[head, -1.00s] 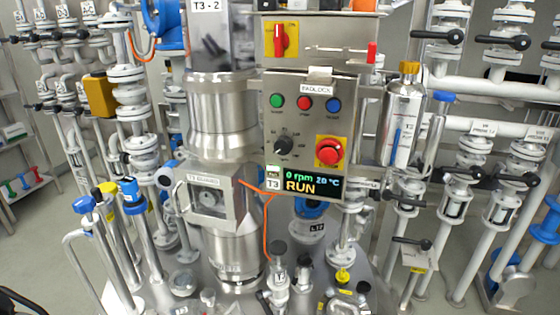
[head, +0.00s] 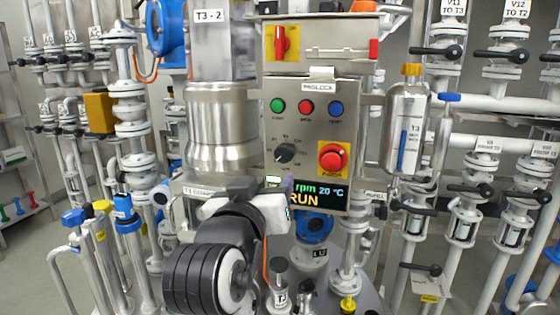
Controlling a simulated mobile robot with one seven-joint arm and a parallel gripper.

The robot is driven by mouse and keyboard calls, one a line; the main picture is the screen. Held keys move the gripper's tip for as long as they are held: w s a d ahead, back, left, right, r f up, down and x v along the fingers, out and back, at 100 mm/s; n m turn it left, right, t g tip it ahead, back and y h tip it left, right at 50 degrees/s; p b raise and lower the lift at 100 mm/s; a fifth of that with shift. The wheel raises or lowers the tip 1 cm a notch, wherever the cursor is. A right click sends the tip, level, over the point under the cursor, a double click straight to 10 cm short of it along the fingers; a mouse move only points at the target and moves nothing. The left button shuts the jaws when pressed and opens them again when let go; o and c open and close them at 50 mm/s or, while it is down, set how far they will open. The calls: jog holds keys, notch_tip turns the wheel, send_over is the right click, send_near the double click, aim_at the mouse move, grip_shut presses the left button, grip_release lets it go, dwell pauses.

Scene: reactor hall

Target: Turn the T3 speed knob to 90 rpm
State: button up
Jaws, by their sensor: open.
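The T3 speed knob (head: 285,152) is a black dial with a pale pointer line, low on the left of the grey control panel (head: 320,117). The display (head: 322,193) below reads rpm, 20 °C and RUN; its left part, with the speed figure, is hidden behind my arm. My gripper (head: 285,187) is in front of the display's left end, below the knob and apart from it in the picture. Its fingers are small and partly hidden by the wrist. It holds nothing that I can see.
A red emergency button (head: 331,157) on a yellow plate sits right of the knob. Green (head: 278,106), red (head: 306,107) and blue (head: 336,109) buttons are above. A red switch (head: 281,41) is higher up.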

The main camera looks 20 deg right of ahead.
aim_at(283, 155)
jog(key=p+x, duration=0.9)
jog(key=x, duration=0.4)
jog(key=shift+w, duration=0.25)
jog(key=c, duration=1)
